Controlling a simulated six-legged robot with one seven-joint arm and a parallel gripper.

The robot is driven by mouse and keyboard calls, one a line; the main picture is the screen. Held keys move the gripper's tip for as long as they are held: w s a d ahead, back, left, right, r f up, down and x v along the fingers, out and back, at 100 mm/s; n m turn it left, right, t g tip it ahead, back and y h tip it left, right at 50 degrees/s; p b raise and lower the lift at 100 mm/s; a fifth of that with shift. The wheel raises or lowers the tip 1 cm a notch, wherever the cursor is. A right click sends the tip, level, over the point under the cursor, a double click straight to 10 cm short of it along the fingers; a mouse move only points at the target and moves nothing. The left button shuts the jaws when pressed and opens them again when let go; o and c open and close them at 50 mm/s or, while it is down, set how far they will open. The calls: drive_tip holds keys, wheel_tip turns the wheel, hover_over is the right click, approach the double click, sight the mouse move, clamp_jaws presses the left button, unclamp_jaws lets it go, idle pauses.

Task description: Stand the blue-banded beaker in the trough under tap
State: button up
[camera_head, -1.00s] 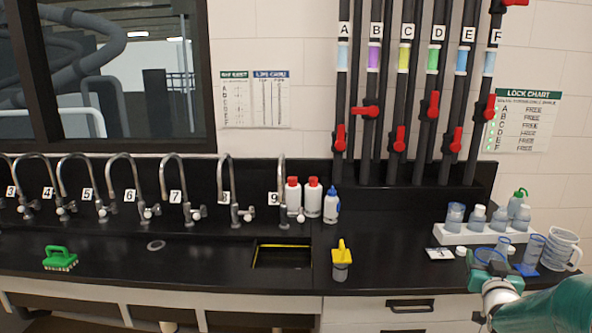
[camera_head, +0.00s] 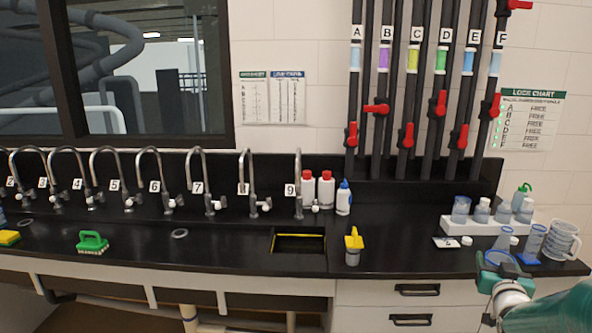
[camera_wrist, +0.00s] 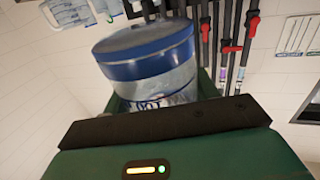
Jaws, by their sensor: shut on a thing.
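The blue-banded beaker (camera_wrist: 147,62) fills the middle of the wrist view, clear with a wide blue band at its rim. My gripper (camera_wrist: 165,118) is shut on it. In the head view my gripper (camera_head: 499,268) is at the lower right, with the beaker's blue rim (camera_head: 501,256) in its jaws, in front of the bench's right part. A row of numbered taps stands along the back of the black bench; tap 9 (camera_head: 298,185) is rightmost. A yellow-edged rectangular opening (camera_head: 322,244) lies in the bench below tap 9. The jaws hide the beaker's lower part.
A white rack (camera_head: 480,229) of bottles, a clear jug (camera_head: 562,241) and a blue-based cylinder (camera_head: 533,243) stand close to my gripper. A yellow-topped container (camera_head: 353,247) stands right of the opening. A green brush (camera_head: 92,242) lies left. The bench between is mostly clear.

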drive_tip(key=shift+f, duration=0.15)
drive_tip(key=w+a+f+n+t+y, duration=0.1)
drive_tip(key=w+a+f+n+y, duration=0.2)
drive_tip(key=a+f, duration=0.75)
drive_tip(key=w+a+f+t+y, duration=0.15)
drive_tip(key=w+a+f, duration=0.45)
drive_tip(key=a, duration=0.8)
drive_tip(key=s+a+f+n+g+y, duration=0.1)
drive_tip(key=s+a+f+n+y, duration=0.2)
drive_tip(key=a+f, duration=0.75)
drive_tip(key=s+a+f+m, duration=0.1)
drive_tip(key=s+f, duration=0.3)
drive_tip(key=s, duration=0.1)
drive_tip(key=shift+s+a, duration=0.3)
drive_tip(key=shift+s, duration=0.1)
drive_tip(key=shift+h, duration=0.25)
